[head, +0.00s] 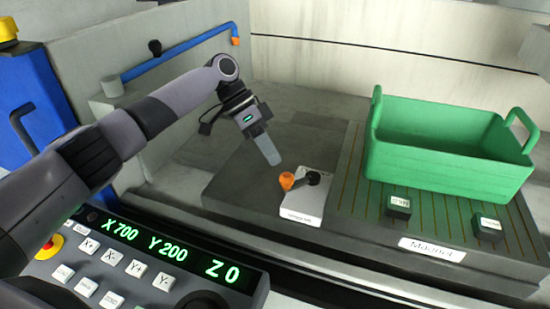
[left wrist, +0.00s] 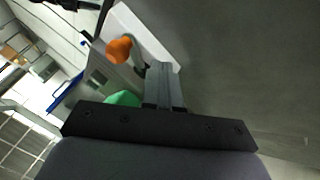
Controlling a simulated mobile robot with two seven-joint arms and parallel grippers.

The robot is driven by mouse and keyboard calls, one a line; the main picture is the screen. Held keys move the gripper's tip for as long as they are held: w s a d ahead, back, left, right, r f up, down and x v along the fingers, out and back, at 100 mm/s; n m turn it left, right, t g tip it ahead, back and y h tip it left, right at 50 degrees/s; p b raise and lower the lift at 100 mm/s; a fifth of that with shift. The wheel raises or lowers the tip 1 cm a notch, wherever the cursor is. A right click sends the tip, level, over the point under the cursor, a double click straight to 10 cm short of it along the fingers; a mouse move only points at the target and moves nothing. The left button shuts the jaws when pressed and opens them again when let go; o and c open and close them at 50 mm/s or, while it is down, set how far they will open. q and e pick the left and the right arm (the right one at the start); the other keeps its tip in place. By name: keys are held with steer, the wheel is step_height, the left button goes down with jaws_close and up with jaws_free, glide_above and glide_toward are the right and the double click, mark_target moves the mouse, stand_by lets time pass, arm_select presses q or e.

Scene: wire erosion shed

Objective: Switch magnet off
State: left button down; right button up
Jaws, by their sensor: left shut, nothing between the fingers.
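The magnet switch is a white box (head: 305,198) with a dark lever ending in an orange knob (head: 287,181). It stands on the dark block left of the ribbed plate. The lever points left in the head view. My left gripper (head: 271,158) is shut and empty, its fingertips pointing down just above and left of the knob. In the left wrist view the orange knob (left wrist: 119,49) and white box (left wrist: 140,35) lie beside the shut fingers (left wrist: 163,85). I cannot tell whether the fingers touch the lever. My right gripper is not in view.
A green crate (head: 445,165) stands on the ribbed plate (head: 355,182), right of the switch. Two small dark blocks (head: 398,206) (head: 488,228) and a "Magnet" label (head: 432,250) are in front of it. A control panel (head: 150,260) fills the lower left.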

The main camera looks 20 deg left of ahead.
arm_select(q)
steer(key=shift+s+d+r+p, duration=0.1)
steer(key=shift+s+d+p, duration=0.05)
steer(key=shift+s+d, duration=0.45)
steer(key=shift+s+d+p, duration=0.15)
steer(key=shift+s+d, duration=0.25)
steer(key=shift+s, duration=0.3)
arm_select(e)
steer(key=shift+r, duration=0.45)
arm_select(q)
steer(key=shift+d, duration=0.1)
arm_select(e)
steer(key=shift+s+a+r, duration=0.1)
